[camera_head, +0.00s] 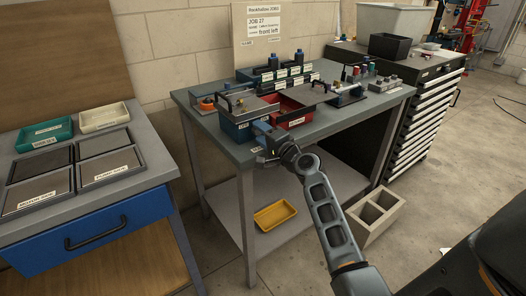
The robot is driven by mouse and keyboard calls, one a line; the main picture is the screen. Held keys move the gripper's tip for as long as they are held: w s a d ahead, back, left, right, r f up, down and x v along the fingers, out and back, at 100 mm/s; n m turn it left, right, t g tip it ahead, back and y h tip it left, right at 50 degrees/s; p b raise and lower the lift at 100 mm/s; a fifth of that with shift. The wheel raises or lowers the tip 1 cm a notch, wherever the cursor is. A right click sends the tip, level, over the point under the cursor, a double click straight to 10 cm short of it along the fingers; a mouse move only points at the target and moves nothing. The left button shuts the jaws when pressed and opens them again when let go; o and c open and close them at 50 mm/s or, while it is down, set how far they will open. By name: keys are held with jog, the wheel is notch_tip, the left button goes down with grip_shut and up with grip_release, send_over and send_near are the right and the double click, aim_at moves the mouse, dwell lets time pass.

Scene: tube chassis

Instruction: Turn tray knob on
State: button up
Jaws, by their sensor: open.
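On the grey workbench (190,97) stands a blue box (236,130) with a metal lid and a black handle. Beside it is a red box (297,117) with a grey top. A small round orange part (206,104) sits at the bench's left end; I cannot tell whether it is the tray knob. My gripper (262,138) is at the bench's front edge, close in front of the blue box. It is open, and I see nothing held in it. Whether it touches the box is unclear. My gripper and wrist hide part of the bench's front edge.
Several labelled blocks (283,76) stand at the back of the bench. A yellow tray (275,215) lies on the lower shelf. A concrete block (376,213) stands on the floor. A blue-drawer table (92,242) with several trays is at left, a drawer cabinet (425,95) at right.

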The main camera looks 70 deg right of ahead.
jog(key=shift+f, duration=0.15)
jog(key=n+b, duration=0.1)
jog(key=n, duration=0.3)
jog(key=shift+f, duration=0.1)
jog(key=n, duration=0.3)
jog(key=shift+b, duration=0.4)
jog(key=n, duration=0.4)
jog(key=shift+r+n, duration=0.2)
jog(key=shift+n, duration=0.1)
jog(key=n+p, duration=0.1)
jog(key=n, duration=0.3)
jog(key=shift+n, duration=0.3)
jog(key=b+v, duration=0.2)
jog(key=v, duration=0.6)
jog(key=s+a+f+y+p, duration=0.1)
jog(key=s+a+f, duration=0.1)
jog(key=a, duration=1)
jog(key=s+a+f+n+g+y+p, duration=0.1)
jog(key=s+a+f+y+p, duration=0.1)
jog(key=a, duration=1)
jog(key=shift+s+f, duration=0.6)
jog(key=shift+s, duration=0.65)
